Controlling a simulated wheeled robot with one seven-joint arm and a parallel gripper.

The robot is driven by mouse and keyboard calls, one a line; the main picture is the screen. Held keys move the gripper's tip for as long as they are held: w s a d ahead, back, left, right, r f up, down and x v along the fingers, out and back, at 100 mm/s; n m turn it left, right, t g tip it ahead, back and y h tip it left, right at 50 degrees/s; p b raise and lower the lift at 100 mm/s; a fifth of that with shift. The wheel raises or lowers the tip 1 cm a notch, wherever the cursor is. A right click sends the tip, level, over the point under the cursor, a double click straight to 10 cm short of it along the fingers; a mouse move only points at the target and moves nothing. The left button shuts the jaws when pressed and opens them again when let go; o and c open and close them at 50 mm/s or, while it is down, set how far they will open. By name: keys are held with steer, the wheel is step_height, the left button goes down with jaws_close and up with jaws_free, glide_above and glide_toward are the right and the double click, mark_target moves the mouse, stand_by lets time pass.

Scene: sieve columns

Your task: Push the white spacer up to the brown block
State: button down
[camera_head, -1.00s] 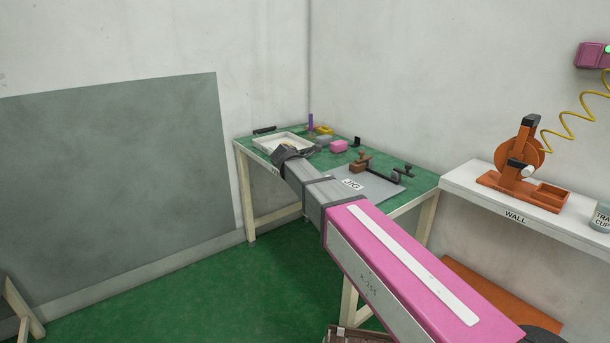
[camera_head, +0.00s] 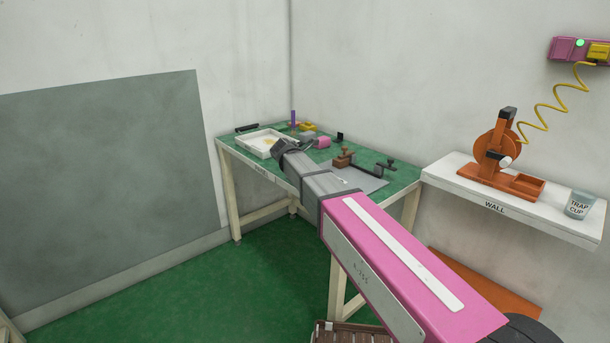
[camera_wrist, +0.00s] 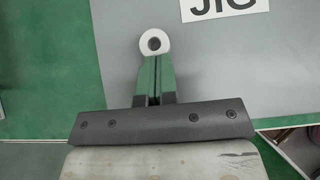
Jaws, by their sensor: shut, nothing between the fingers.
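The white spacer (camera_wrist: 145,42) is a ring with a dark centre. In the wrist view it lies right at the tips of my gripper (camera_wrist: 155,60), on the left part of the grey jig plate. I cannot tell whether the fingertips touch it. The fingers are shut with nothing between them. In the head view my gripper (camera_head: 307,148) is over the green table, partly hidden by my own arm. A brown block (camera_head: 343,158) stands at the back of the grey plate (camera_head: 362,184); it is out of the wrist view. I cannot make out the spacer in the head view.
A dark clamp-like fitting (camera_head: 386,167) stands right of the brown block. A white tray (camera_head: 250,149), a pink piece (camera_head: 322,142) and a purple peg (camera_head: 293,119) are farther back. A white wall shelf (camera_head: 540,207) holds an orange device (camera_head: 500,160) and a cup (camera_head: 580,205).

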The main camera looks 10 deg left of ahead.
steer(key=w+d, duration=0.6)
steer(key=w, duration=0.1)
steer(key=shift+w+d, duration=0.15)
steer(key=shift+d, duration=0.05)
